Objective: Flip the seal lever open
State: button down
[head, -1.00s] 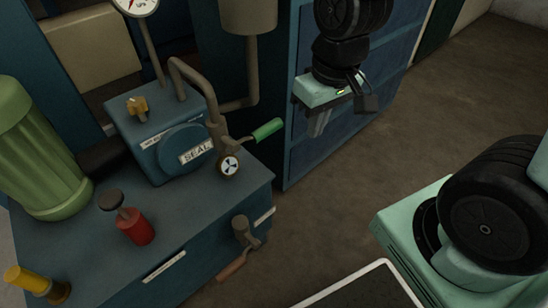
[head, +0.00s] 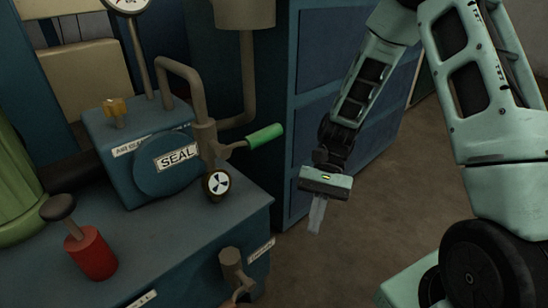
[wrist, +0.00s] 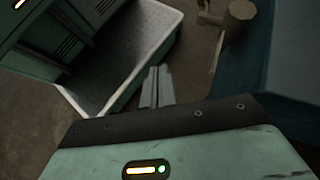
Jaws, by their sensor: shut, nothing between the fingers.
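The seal lever with a green grip (head: 265,135) sticks out to the right from the pipe fitting beside the round SEAL housing (head: 168,165) in the head view. Its grip points right and slightly up. My gripper (head: 316,228) hangs to the right of the lever and lower in the picture, fingers pointing down, apart from it. In the wrist view my gripper (wrist: 157,85) shows its fingers together with nothing between them. The green grip does not show in the wrist view.
A black-and-white round knob (head: 217,183) sits below the lever. A red plunger (head: 90,252) stands on the blue bench, and a brown-handled valve (head: 234,270) is on its front side. Blue cabinet drawers (head: 330,60) stand behind my gripper. Floor is open to the right.

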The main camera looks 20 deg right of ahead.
jog(key=w+d+m+t+y, duration=0.1)
jog(key=w+m+t+y, duration=0.1)
jog(key=w+m+y, duration=0.3)
jog(key=w+d+r+m+t+y, duration=0.1)
jog(key=w+m+y, duration=0.4)
jog(key=y, duration=0.9)
jog(key=shift+w+d+r+m+t, duration=0.25)
jog(key=shift+d+m+t, duration=0.1)
jog(key=shift+m+t, duration=0.25)
jog(key=shift+s+a, duration=0.1)
jog(key=b, duration=0.6)
send_near(251, 141)
jog(key=a, duration=0.2)
jog(key=shift+w+d+r, duration=0.15)
jog(key=shift+w+r, duration=0.4)
jog(key=shift+r, duration=0.25)
jog(key=shift+r, duration=0.1)
